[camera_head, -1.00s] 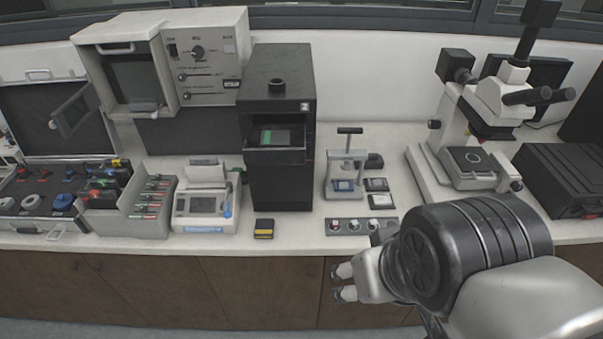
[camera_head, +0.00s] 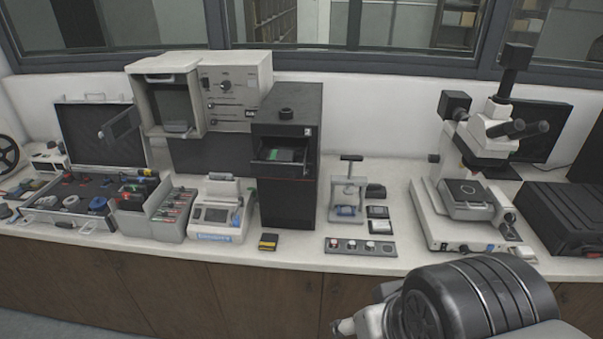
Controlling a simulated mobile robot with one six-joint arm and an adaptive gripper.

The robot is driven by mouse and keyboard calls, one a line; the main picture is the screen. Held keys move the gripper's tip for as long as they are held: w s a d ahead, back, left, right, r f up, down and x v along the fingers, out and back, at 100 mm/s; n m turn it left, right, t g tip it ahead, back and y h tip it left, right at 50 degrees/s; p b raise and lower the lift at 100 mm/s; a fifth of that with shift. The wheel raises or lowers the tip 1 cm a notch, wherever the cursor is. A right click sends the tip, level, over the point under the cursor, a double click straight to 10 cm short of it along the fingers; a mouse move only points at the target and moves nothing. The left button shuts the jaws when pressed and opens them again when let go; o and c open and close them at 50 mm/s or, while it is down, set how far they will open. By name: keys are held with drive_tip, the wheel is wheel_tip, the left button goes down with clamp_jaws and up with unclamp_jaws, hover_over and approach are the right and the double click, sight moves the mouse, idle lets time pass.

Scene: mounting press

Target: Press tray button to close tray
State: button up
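The black tower unit (camera_head: 290,198) stands mid-counter against the wall. Its tray (camera_head: 282,168) sticks out of the front opening and holds a dark item with a green part (camera_head: 286,154). A small red mark shows on the tower's side beside the tray; I cannot tell whether it is a button. A grey control strip (camera_head: 345,245) with several round knobs or buttons lies on the counter right of the tower. My gripper (camera_head: 343,327) is low in the picture, in front of the counter and below the strip, apart from everything. Its fingers are mostly cut off or hidden, and nothing is seen in them.
A small press with a T-handle (camera_head: 347,195) stands behind the strip, with small dark blocks beside it. A microscope (camera_head: 470,190) and black case (camera_head: 565,215) are at right. A printer-like device (camera_head: 215,210), slide rack (camera_head: 170,215) and open case (camera_head: 75,200) are left.

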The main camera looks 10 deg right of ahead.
drive_tip(key=shift+s, duration=0.15)
drive_tip(key=shift+c, duration=0.6)
clamp_jaws()
idle(1.2)
